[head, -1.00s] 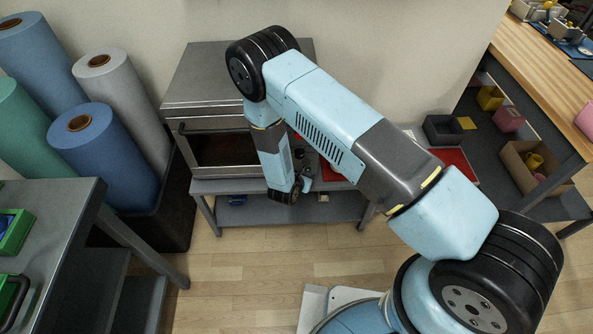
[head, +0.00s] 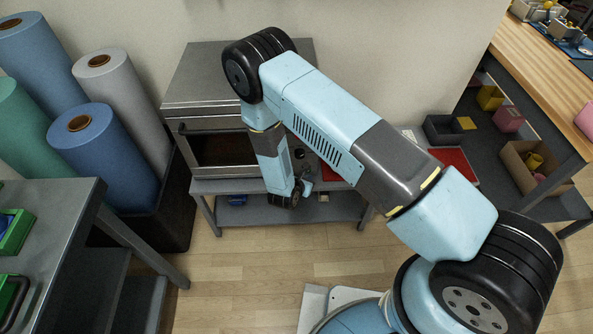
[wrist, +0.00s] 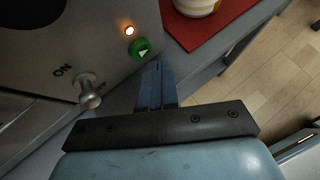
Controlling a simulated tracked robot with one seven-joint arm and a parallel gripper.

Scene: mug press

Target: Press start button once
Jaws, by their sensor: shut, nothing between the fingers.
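The green start button (wrist: 139,48) with a white triangle is on the grey panel of the press (wrist: 70,35), seen in the wrist view. My gripper (wrist: 155,66) is shut and empty. Its fingertips appear just below and to the right of the button; I cannot tell whether they touch it. A small lamp (wrist: 129,30) glows orange above the button. A metal lever switch (wrist: 87,90) stands to the left, near the word ON. In the head view, the press (head: 200,90) stands at the back, and my arm hides its button side.
A striped mug (wrist: 197,5) stands on a red mat (wrist: 225,28) beside the press. A grey bench (head: 325,207) bears the press. Fabric rolls (head: 105,150) stand to the left, and a wooden table (head: 545,80) is at the right. Open floor lies in front.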

